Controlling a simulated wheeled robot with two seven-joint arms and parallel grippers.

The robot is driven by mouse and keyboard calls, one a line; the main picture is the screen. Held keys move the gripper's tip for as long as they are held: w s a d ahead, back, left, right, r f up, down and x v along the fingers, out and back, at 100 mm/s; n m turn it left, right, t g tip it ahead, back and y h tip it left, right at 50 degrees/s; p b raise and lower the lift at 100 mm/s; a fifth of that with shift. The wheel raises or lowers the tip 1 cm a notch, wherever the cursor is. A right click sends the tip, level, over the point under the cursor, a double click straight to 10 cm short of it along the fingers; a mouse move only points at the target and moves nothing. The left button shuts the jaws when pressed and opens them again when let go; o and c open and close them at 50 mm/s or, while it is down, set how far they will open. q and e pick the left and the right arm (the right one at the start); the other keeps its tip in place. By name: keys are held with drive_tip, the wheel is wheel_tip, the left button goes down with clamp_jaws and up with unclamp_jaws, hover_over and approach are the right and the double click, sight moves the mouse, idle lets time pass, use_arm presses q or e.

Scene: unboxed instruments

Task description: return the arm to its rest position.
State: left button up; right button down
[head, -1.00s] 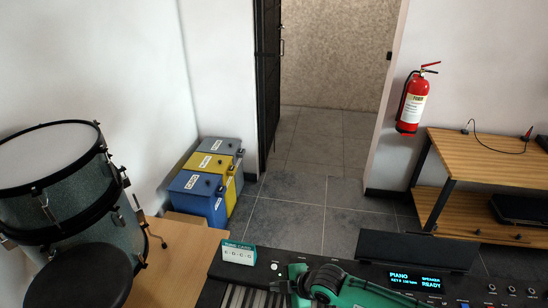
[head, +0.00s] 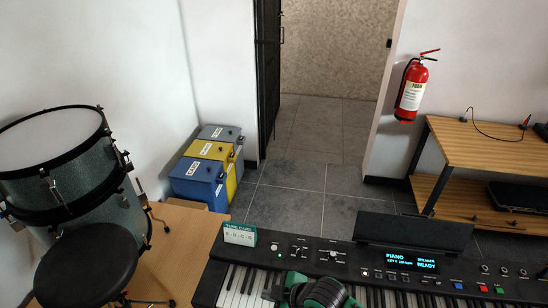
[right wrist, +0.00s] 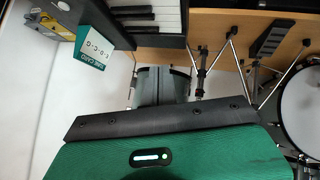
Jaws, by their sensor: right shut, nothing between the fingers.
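My right gripper (head: 272,288) shows at the bottom edge of the head view, green and dark, low over the piano keys. It is shut and holds nothing; most of the arm is cut off by the frame. The right wrist view is largely filled by my own green and black housing with a lit indicator. The black keyboard (head: 330,255) lies under the arm, and its display reads PIANO and READY. A green and white tune card box (head: 240,235) stands on the keyboard's back left corner, clear of the gripper. My left gripper is not in view.
A drum (head: 55,155) and a round black stool (head: 85,265) stand at the left. Blue, yellow and grey bins (head: 200,185) stand by the wall. The floor behind the keyboard is clear.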

drive_tip(key=s+d+r+m+g+h, duration=0.1)
drive_tip(key=s+d+m+h, duration=0.3)
drive_tip(key=s+d+m, duration=0.6)
drive_tip(key=s+d+m+h, duration=0.4)
drive_tip(key=s+d, duration=0.4)
drive_tip(key=d, duration=0.6)
wheel_tip(320, 180, down, 33)
drive_tip(key=g+b, duration=0.2)
drive_tip(key=b, duration=0.2)
drive_tip(key=s+d+f+b, duration=0.2)
drive_tip(key=s+d+f, duration=0.1)
drive_tip(key=s+f, duration=1.6)
wheel_tip(320, 180, down, 5)
drive_tip(key=shift+d+r+g+b, duration=0.15)
drive_tip(key=shift+g+b, duration=0.2)
drive_tip(key=shift+g, duration=0.05)
drive_tip(key=shift+s, duration=0.15)
